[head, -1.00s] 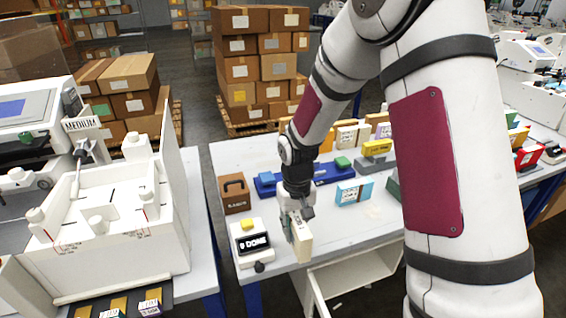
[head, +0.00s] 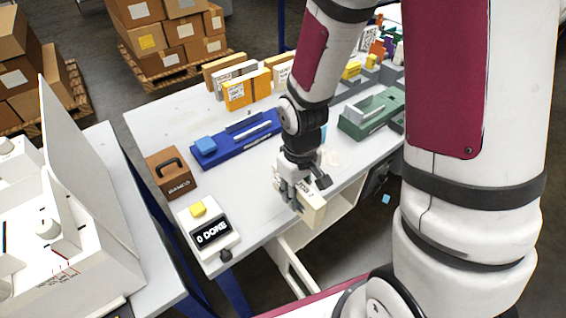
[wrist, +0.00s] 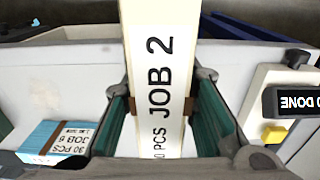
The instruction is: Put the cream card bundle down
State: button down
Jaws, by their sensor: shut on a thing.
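The cream card bundle (head: 313,208) is in my gripper (head: 297,194), near the front edge of the white table (head: 255,205) in the head view. In the wrist view the bundle (wrist: 160,45) stands between the green-padded fingers (wrist: 160,106), its label reading "30 PCS JOB 2". The fingers are shut on its two sides. Its lower end looks clear of the tabletop, but its exact height cannot be told. My gripper hides part of the bundle in the head view.
The counter box reading "0 DONE" (head: 210,232) and a brown case (head: 170,172) stand left of my gripper. A blue fixture (head: 235,143) and orange bundle (head: 247,90) lie behind. A light-blue JOB 6 bundle (wrist: 60,140) shows at lower left in the wrist view. An open shelf is below.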

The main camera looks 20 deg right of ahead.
jog(key=w, duration=0.4)
jog(key=w+a+f, duration=0.1)
jog(key=w, duration=0.4)
jog(key=w+a, duration=0.1)
jog(key=w, duration=0.3)
jog(key=shift+w+f, duration=0.15)
jog(key=shift+w, duration=0.15)
jog(key=shift+f, duration=1.75)
jog(key=shift+f, duration=0.15)
jog(key=c, duration=1.3)
grip_release()
notch_tip(320, 180, up, 13)
jog(key=shift+f, duration=0.2)
